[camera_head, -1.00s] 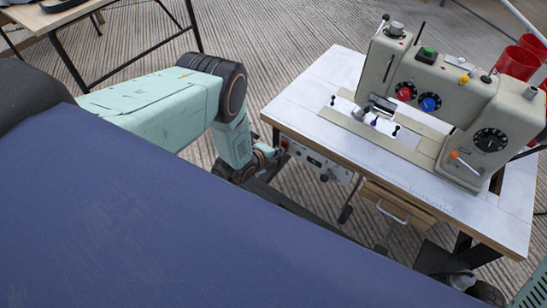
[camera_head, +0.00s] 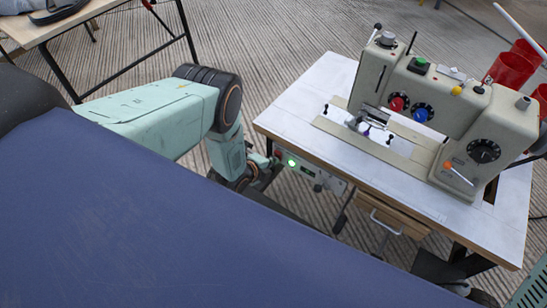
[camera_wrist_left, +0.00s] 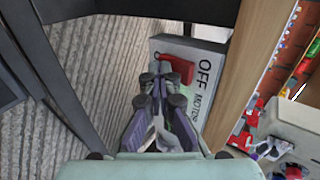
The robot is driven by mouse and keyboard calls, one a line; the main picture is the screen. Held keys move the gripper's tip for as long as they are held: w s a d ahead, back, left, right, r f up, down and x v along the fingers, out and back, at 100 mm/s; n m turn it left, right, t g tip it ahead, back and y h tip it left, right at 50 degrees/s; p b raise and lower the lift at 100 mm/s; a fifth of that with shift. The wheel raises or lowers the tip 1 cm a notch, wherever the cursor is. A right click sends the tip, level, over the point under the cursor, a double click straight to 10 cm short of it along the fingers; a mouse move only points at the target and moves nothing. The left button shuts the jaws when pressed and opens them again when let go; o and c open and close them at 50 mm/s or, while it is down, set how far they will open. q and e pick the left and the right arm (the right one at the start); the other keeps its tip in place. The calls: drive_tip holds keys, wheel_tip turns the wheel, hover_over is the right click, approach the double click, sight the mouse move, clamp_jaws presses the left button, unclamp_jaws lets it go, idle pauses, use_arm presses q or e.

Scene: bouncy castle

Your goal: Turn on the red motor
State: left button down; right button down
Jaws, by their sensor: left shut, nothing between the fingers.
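The motor switch box hangs under the front edge of the sewing machine table. In the left wrist view it is a grey box (camera_wrist_left: 202,55) marked OFF and MOTOR, with a red switch (camera_wrist_left: 181,66). In the head view the box (camera_head: 330,181) shows a glowing green light (camera_head: 291,163) and a bit of red at its left end. My left gripper (camera_wrist_left: 162,82) is shut and empty, its tips right at the red switch; I cannot tell if they touch. In the head view the left gripper (camera_head: 268,168) is at the box's left end. My right gripper is not in view.
The beige sewing machine (camera_head: 450,90) stands on the white table (camera_head: 320,85), with red and blue dials. A wooden drawer (camera_head: 395,216) hangs below it. Red containers (camera_head: 511,68) are at the right. Another table (camera_head: 45,27) is at upper left.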

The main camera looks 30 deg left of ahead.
use_arm(q)
drive_tip(key=shift+r+p, duration=0.7)
drive_tip(key=shift+r, duration=0.25)
drive_tip(key=shift+f, duration=0.1)
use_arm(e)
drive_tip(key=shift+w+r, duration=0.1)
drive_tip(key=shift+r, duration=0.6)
